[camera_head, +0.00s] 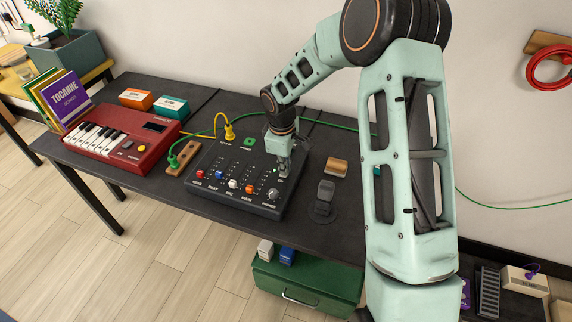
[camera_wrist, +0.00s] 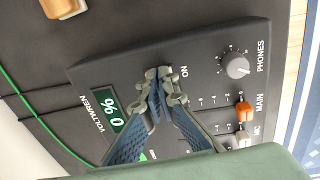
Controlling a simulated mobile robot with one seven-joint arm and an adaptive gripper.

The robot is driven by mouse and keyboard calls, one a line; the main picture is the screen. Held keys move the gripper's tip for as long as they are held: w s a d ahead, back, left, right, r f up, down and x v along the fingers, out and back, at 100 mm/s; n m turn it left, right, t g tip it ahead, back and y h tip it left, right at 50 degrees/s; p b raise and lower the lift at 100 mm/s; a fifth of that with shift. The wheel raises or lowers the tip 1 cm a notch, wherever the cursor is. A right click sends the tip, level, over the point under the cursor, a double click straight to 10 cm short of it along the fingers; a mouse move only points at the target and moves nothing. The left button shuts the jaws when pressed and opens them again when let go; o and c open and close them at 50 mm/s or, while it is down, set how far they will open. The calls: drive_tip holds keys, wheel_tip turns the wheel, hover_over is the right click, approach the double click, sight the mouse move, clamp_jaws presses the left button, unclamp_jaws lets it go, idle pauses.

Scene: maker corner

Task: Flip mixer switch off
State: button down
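The dark mixer (camera_head: 262,211) lies on the table in the head view, with coloured slider caps and a grey phones knob (camera_head: 272,194). My gripper (camera_head: 284,172) points down over its back right part. There my gripper's fingertips (camera_wrist: 165,88) are together, right beside that label and low over the panel. The switch itself cannot be made out; the fingertips cover that spot. Whether they touch it, I cannot tell.
A red keyboard (camera_head: 115,133) stands left of the mixer, with an orange box (camera_head: 136,98) and a teal box (camera_head: 170,105) behind. A yellow plug (camera_head: 229,131) rises at the mixer's back. A black stand (camera_head: 323,200) and a wood-topped block (camera_head: 336,166) are to the right.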

drive_tip(key=shift+s+a+r, duration=0.1)
drive_tip(key=shift+s, duration=0.05)
drive_tip(key=shift+r+p, duration=0.3)
wheel_tip(320, 180, up, 13)
drive_tip(key=s+p, duration=0.1)
drive_tip(key=shift+s+a+p, duration=0.35)
drive_tip(key=shift+p, duration=0.05)
drive_tip(key=b, duration=0.3)
drive_tip(key=w+b, duration=0.1)
drive_tip(key=b, duration=0.2)
drive_tip(key=shift+w+d+r, duration=0.15)
drive_tip(key=shift+d+r, duration=0.1)
drive_tip(key=shift+r, duration=0.1)
